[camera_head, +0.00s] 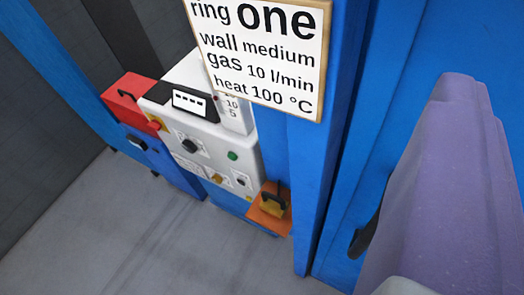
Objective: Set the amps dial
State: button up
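A white welding-type machine (209,137) stands against a blue post, left of centre. Its front carries a large black dial (188,146), a green button (233,156), a yellow-orange knob (217,180) and a smaller black dial (241,181). The labels by them are too small to read, so I cannot tell which is the amps dial. A dark display (190,101) with a white window sits on top; its marks are unreadable. My gripper is not recognisable in this view.
A framed sign (262,50) reads ring one, wall medium, gas 10 l/min, heat 100 °C; it covers part of a scale (232,108) marked 10 and 5. A red box (127,92) stands left, an orange holder (272,209) right. A purple shape (447,180) fills the right. Grey floor is clear.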

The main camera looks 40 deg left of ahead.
aim_at(188, 145)
jog(key=u, duration=1.4)
